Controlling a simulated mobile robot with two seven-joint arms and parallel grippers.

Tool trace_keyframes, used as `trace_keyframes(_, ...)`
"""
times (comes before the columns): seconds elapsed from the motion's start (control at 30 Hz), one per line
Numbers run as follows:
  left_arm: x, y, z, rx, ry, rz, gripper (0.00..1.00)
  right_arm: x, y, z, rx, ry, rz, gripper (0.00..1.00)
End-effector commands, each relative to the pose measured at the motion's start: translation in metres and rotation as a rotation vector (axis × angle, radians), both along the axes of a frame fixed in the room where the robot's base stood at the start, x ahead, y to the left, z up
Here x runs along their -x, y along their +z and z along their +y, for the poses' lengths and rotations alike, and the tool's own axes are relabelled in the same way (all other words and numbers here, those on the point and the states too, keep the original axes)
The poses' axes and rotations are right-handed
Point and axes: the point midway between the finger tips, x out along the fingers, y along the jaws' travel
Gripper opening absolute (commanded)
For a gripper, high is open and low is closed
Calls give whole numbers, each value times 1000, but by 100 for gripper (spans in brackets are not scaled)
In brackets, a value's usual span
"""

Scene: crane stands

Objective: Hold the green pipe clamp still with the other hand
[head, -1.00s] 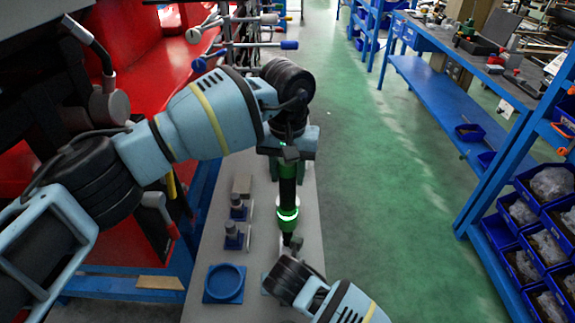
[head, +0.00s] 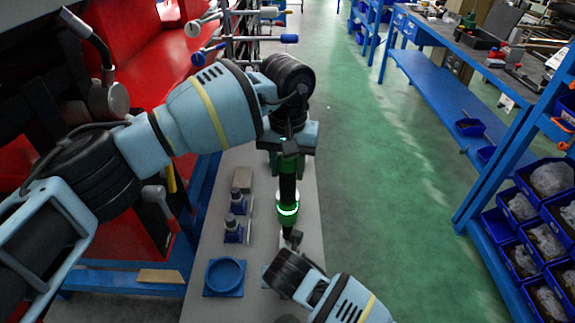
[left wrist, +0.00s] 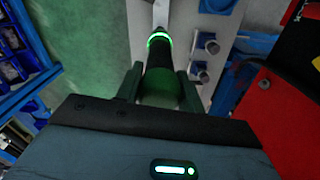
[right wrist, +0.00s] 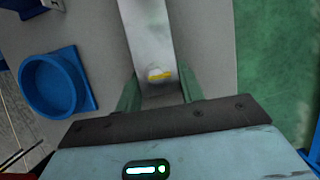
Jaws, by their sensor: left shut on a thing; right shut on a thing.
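My left gripper (left wrist: 160,88) is shut on a black and green tool (head: 287,192) with a glowing green ring. The tool hangs upright over the grey bench; its lower end is near my right wrist. It also shows in the left wrist view (left wrist: 162,62). My right gripper (right wrist: 155,90) is shut on a flat grey metal piece (right wrist: 147,40) with a yellow mark. In the head view, my right wrist hides those fingers. I cannot make out a separate green pipe clamp, or tell whether the grey piece is part of one.
A blue round holder (head: 224,276) stands on the narrow grey bench (head: 215,307). Two blue-based fittings (head: 236,229) and a small block (head: 242,180) stand farther back. A blue shelf with bins (head: 545,230) is at the right. The green floor between is clear.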

Motion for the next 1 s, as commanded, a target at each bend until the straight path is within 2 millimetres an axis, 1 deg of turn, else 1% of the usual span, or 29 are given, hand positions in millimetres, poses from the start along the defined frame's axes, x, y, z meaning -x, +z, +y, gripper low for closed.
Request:
trace_keyframes(0.03, 0, 3, 0, 2, 0, -5, 0, -1, 2, 0, -1, 0, -3, 7)
trace_keyframes(0.17, 0, 2, 0, 2, 0, -4, 0, -1, 2, 0, -1, 0, -3, 7)
trace_keyframes(1.0, -1, -11, 0, 2, 0, -4, 0, -1, 2, 0, -1, 0, -3, 7)
